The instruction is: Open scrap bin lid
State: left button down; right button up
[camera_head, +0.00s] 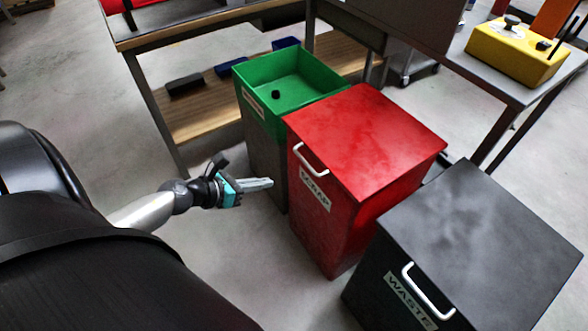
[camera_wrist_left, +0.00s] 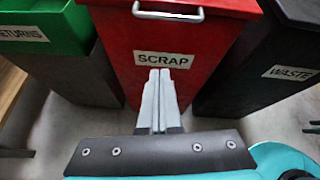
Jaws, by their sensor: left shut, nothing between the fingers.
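The red scrap bin (camera_head: 325,225) stands in the middle of the head view with its flat red lid (camera_head: 370,135) closed. A white handle (camera_head: 310,159) sits on the lid's front edge, above a SCRAP label (camera_head: 315,191). My left gripper (camera_head: 270,183) is shut and empty, in front of the bin and to the left of the handle in the head view. In the left wrist view the shut fingers (camera_wrist_left: 158,75) point at the bin's front, below the white handle (camera_wrist_left: 168,13) and over the lower part of the SCRAP label (camera_wrist_left: 163,59).
A green open bin (camera_head: 262,120) with a small dark object inside stands left of the scrap bin. A black waste bin (camera_head: 480,250) with a closed lid stands right. Behind are a bench with a wooden shelf (camera_head: 205,115) and a table holding a yellow box (camera_head: 515,52).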

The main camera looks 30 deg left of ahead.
pick_arm(q)
jog(key=w+d+m+b, duration=0.1)
jog(key=w+d, duration=0.3)
jog(key=w, duration=0.4)
jog(key=shift+w+f+m, duration=0.25)
jog(key=shift+w+m, duration=0.15)
jog(key=shift+m, duration=0.2)
pick_arm(e)
jog(key=shift+w+a+r, duration=0.55)
jog(key=shift+w+r, duration=0.05)
jog(key=shift+r, duration=0.1)
pick_arm(q)
jog(key=shift+r, duration=0.15)
pick_arm(e)
jog(key=shift+r, duration=0.15)
